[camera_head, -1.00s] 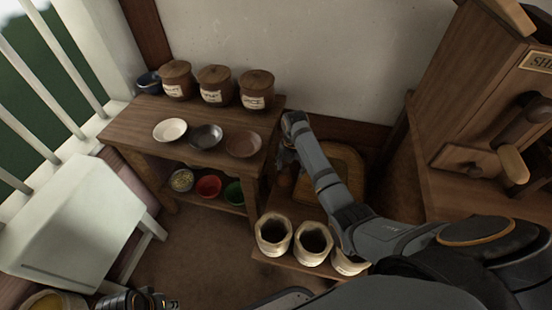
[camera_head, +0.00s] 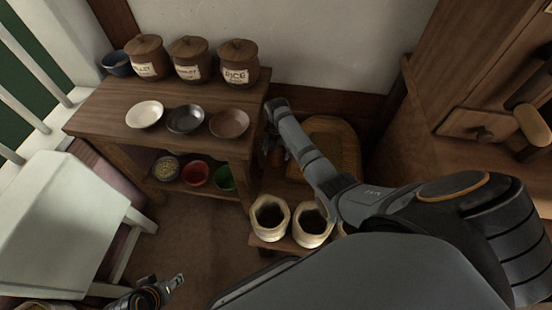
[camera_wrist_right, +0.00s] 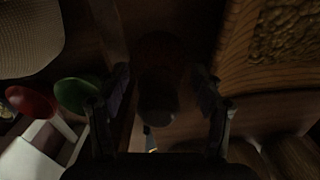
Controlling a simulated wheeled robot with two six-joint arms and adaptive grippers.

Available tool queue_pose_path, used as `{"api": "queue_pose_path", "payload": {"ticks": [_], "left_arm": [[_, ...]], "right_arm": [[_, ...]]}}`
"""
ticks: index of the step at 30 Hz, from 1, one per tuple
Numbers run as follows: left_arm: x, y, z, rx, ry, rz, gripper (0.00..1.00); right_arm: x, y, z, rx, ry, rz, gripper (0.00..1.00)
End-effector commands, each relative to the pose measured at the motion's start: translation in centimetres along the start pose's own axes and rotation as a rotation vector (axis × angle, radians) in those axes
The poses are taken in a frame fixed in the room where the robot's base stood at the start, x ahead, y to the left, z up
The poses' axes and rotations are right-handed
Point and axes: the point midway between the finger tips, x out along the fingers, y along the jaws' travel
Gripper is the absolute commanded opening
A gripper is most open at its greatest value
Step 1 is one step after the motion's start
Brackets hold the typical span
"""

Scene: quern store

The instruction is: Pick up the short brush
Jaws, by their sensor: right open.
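My right gripper (camera_head: 275,152) reaches down between the low shelf bench and the wooden tray on the right. In the right wrist view (camera_wrist_right: 162,88) its two fingers are apart. A dark brown, rounded upright object (camera_wrist_right: 158,98) stands between them, apparently not clamped. It may be the short brush, but the picture is too dark to be sure. In the head view the arm and gripper hide most of that spot. My left gripper (camera_head: 174,283) is at the bottom left, far from it, and its jaw opening is unclear.
The bench (camera_head: 95,113) carries lidded jars (camera_head: 146,58) and shallow bowls (camera_head: 185,119); small red (camera_head: 195,173) and green (camera_head: 224,178) bowls stand below. Open sacks (camera_head: 269,218) are in front of the gripper. A wooden tray (camera_head: 335,138) is close on the right.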

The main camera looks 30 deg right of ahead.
Motion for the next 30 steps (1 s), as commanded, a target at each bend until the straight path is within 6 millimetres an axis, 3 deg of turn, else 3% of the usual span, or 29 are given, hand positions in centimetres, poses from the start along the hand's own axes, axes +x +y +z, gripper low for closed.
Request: {"api": "queue_pose_path", "payload": {"ticks": [3,10,19,26,30], "left_arm": [[0.8,0.2,0.1,-0.003,0.031,0.009,0.32],[0.6,0.2,0.0,-0.003,0.036,0.010,0.32],[0.6,0.2,0.0,-0.003,0.035,0.009,0.32],[0.6,0.2,0.0,-0.004,0.034,0.009,0.32],[0.1,0.1,0.2,-0.003,0.016,0.005,0.32]], "right_arm": [[1.2,0.1,0.0,-0.001,-0.001,0.001,0.67],[1.2,0.1,0.0,0.000,-0.001,0.001,0.66],[1.1,0.0,0.0,0.000,-0.001,0.001,0.26],[1.0,0.1,0.0,0.000,-0.002,0.002,0.26],[0.0,0.1,0.1,0.000,-0.003,0.003,0.26]]}}
